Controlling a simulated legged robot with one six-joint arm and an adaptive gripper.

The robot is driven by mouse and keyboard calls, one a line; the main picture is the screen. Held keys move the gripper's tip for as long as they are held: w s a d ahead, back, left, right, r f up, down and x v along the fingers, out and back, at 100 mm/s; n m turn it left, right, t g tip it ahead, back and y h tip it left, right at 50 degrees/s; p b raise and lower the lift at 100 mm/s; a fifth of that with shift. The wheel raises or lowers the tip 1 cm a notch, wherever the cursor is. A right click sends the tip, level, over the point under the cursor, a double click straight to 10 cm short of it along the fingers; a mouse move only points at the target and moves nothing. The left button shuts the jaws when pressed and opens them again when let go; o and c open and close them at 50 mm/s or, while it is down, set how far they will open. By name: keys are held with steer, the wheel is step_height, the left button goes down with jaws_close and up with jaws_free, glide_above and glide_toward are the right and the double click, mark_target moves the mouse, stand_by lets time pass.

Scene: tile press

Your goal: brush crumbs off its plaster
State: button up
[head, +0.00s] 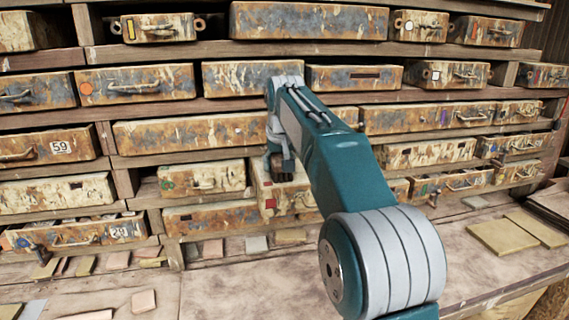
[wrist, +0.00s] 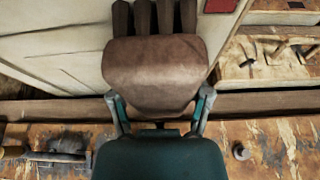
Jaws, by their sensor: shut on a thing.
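A brown brush (wrist: 150,75) with a row of thick dark bristles is clamped between the fingers of my gripper (wrist: 158,103). In the head view my gripper (head: 281,160) points down at the middle shelves, with the brush's dark end below it. A pale plaster mould (head: 287,203) with a red square on its front juts out from the rack beneath the brush. Its cream top (wrist: 55,50) fills the upper left of the wrist view, and the bristles lie over it. I cannot tell if they touch. No crumbs can be made out; my arm hides part of the mould.
Wooden shelves (head: 225,50) hold several worn, rust-stained moulds with handles around my gripper. Small flat tile pieces (head: 143,301) lie on the bench (head: 240,290) below. Larger flat slabs (head: 502,236) lie at the right. The bench's front middle is mostly clear.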

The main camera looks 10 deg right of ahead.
steer(key=shift+w, duration=0.55)
steer(key=shift+d+r, duration=0.1)
steer(key=shift+d, duration=1.5)
steer(key=shift+d+f, duration=0.2)
steer(key=shift+d, duration=2)
steer(key=shift+d+r, duration=0.15)
steer(key=shift+d, duration=2.45)
steer(key=shift+a, duration=0.15)
